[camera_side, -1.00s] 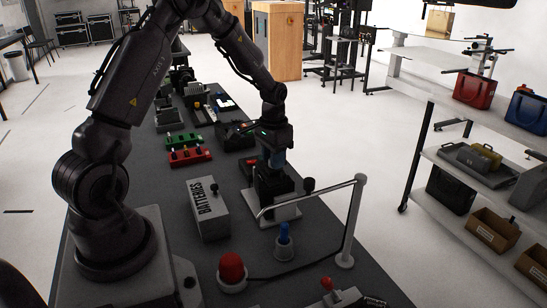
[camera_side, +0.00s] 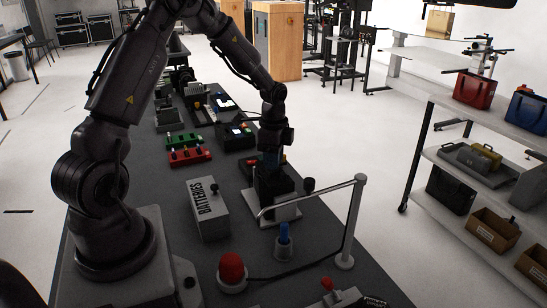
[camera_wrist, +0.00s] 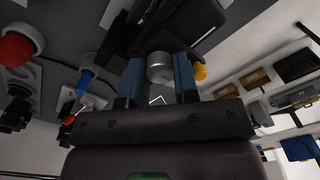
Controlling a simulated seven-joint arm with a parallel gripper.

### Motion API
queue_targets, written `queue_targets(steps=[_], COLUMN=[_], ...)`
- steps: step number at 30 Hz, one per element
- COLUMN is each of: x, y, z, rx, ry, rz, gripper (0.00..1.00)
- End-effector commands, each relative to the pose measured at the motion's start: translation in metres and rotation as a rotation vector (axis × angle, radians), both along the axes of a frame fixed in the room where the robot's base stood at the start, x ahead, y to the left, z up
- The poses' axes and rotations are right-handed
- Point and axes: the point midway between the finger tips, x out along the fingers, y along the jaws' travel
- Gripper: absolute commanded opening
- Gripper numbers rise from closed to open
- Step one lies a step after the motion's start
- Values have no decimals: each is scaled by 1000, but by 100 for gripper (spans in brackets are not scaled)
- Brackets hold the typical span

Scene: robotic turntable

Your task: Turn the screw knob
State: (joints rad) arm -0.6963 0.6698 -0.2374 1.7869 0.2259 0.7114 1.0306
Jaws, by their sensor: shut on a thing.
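The screw knob (camera_wrist: 160,67) is a silver cylinder in the wrist view, set against a black block (camera_wrist: 150,22). My gripper (camera_wrist: 159,75) is shut on it, with one blue finger on each side. In the side view my gripper (camera_side: 272,158) points straight down onto the top of the black block (camera_side: 268,185), which stands on a light base plate (camera_side: 287,214). The knob itself is hidden there by my gripper.
A grey batteries box (camera_side: 209,210) stands left of the block. A railing with a white post (camera_side: 355,225) is close on the right. A red button (camera_side: 232,268) and a blue-topped stand (camera_side: 284,240) are in front. Green and red blocks (camera_side: 188,155) lie behind.

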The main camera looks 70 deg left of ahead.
Motion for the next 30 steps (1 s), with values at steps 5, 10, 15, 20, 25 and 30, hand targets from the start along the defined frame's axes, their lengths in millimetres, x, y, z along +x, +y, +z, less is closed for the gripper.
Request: queue_targets(steps=[5, 10, 15, 20, 25, 30], x=[0, 1, 1, 1, 1, 1], y=[0, 0, 0, 0, 0, 0], z=[1, 1, 1, 1, 1, 1], rx=[1, 1, 0, 0, 0, 0], ry=[-1, -1, -1, -1, -1, -1], rz=[-90, -139, -161, -164, -163, -162], gripper=[4, 4, 4, 4, 4, 39])
